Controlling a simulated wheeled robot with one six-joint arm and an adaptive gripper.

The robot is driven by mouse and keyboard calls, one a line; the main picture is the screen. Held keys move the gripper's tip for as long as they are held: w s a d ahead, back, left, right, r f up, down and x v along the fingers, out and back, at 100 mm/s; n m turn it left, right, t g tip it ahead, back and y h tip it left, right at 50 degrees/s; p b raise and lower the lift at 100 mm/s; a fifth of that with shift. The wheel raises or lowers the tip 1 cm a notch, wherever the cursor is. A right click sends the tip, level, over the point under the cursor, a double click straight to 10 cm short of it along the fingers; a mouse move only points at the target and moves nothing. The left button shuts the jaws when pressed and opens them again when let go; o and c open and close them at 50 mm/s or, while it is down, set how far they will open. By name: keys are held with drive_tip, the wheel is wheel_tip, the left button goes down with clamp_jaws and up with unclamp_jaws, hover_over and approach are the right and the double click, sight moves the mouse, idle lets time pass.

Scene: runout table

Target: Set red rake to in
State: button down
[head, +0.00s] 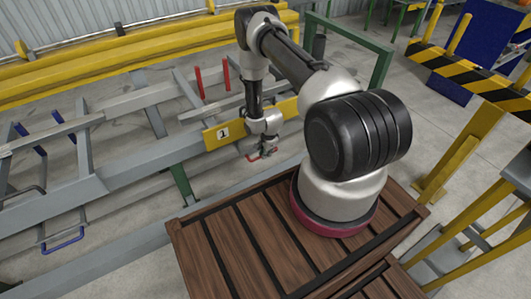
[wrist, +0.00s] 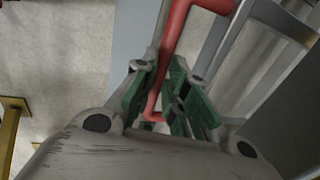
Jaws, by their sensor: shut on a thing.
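The red rake shows as a bent red bar (wrist: 172,38) in the wrist view. It runs down from the top edge between the green-padded fingers of my gripper (wrist: 160,70). My gripper is shut on this bar. In the head view my gripper (head: 262,152) is low beside the yellow plate marked 1 (head: 224,132), and only small red bits of the bar show around it. The fingers hide the rest of the bar there, so I cannot tell the rake's full position.
Two upright red bars (head: 200,82) stand farther back on the grey frame. A blue handle (head: 63,241) and other blue bars are at the left. A slatted wooden platform (head: 215,254) lies under my arm. A striped yellow-black barrier (head: 470,75) is at the right.

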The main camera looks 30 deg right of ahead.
drive_tip(key=shift+w+r, duration=0.1)
drive_tip(key=shift+w, duration=0.35)
drive_tip(key=shift+w, duration=0.1)
drive_tip(key=c, duration=1.5)
unclamp_jaws()
drive_tip(key=shift+o, duration=0.2)
wheel_tip(320, 180, up, 12)
drive_tip(key=s, duration=0.2)
drive_tip(key=shift+s, duration=0.25)
